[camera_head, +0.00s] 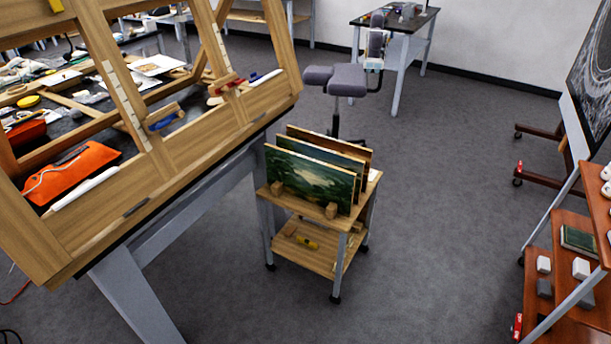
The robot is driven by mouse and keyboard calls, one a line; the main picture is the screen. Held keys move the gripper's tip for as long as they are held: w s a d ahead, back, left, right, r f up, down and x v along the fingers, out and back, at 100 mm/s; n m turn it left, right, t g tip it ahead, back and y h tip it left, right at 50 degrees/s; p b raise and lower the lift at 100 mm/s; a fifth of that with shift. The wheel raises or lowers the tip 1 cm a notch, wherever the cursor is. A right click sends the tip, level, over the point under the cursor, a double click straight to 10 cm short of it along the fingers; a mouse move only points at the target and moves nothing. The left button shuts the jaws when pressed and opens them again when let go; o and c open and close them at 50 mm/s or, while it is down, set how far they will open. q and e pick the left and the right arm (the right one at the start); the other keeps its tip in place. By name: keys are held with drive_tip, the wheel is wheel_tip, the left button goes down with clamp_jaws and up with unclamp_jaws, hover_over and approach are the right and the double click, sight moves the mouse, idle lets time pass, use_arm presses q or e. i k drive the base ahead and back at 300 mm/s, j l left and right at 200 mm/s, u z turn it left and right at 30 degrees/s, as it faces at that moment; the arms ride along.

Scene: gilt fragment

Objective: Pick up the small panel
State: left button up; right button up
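Several panels stand upright in a row on the top of a small wooden cart in the middle of the head view. The front panel (309,180) shows a dark green landscape painting and leans a little against small wooden blocks. Behind it, the other panels (328,148) show mostly their top and side edges; their faces are largely hidden. I cannot tell which one is the small panel. Neither of my grippers is in view.
A large wooden easel table (190,150) stands close on the left. A stool (335,80) is behind. A reddish shelf (570,246) is at right. Grey floor (440,200) is clear between.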

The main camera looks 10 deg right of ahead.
sight(317, 182)
drive_tip(key=i+j, duration=0.15)
drive_tip(key=i, duration=0.35)
drive_tip(key=i+j+z, duration=0.1)
drive_tip(key=i, duration=0.4)
drive_tip(key=i+j, duration=0.25)
drive_tip(key=i, duration=0.2)
